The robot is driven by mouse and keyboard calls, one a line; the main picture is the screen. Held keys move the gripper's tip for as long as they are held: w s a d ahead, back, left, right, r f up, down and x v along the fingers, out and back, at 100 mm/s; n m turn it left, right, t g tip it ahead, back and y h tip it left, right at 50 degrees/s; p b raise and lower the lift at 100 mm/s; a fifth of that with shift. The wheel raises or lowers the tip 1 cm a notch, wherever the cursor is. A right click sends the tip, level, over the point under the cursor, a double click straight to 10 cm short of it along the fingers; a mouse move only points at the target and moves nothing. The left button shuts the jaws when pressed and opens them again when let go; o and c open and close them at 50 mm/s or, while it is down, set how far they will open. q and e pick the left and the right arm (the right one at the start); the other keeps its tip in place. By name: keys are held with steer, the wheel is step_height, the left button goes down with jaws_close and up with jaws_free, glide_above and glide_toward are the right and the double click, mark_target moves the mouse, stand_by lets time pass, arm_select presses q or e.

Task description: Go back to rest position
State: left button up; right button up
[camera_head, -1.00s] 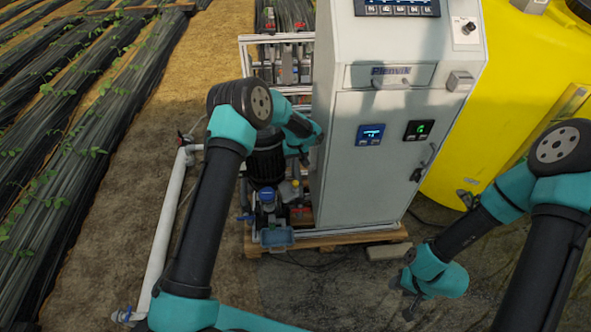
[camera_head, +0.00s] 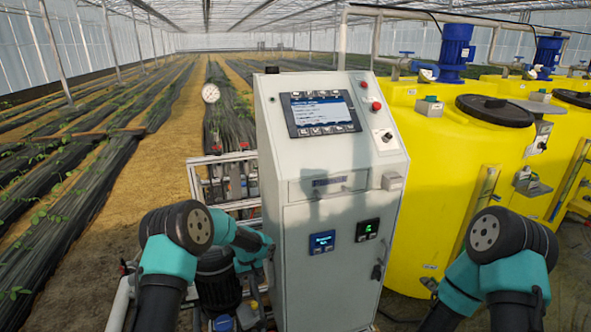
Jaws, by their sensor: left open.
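My left arm rises from the bottom left, bends at its elbow, and its teal wrist reaches right, close to the grey control cabinet (camera_head: 338,215). My left gripper (camera_head: 243,266) is small and partly hidden by its own wrist, beside the cabinet's left side and over the pump area. It is open, and I see nothing held in it. Whether it touches the cabinet I cannot tell. My right arm is bent at the lower right, in front of the yellow tank. Its forearm slopes down left out of the picture, so my right gripper is out of view.
The cabinet has a lit screen (camera_head: 320,112) and a red button (camera_head: 376,106). A metal pipe frame (camera_head: 222,158) and a dark pump motor (camera_head: 217,290) stand at its left. The yellow tank (camera_head: 445,150) fills the right. Crop rows (camera_head: 75,215) and bare soil lie left.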

arm_select(q)
steer(key=s+f+m+h, duration=0.15)
steer(key=s+f, duration=0.25)
steer(key=s, duration=0.6)
steer(key=s+f+m+h, duration=0.15)
steer(key=s+f, duration=0.25)
steer(key=s, duration=0.5)
steer(key=s+a, duration=0.1)
steer(key=s, duration=1.6)
steer(key=shift+s+a+r+t, duration=0.35)
steer(key=shift+t, duration=0.05)
steer(key=shift+o, duration=0.3)
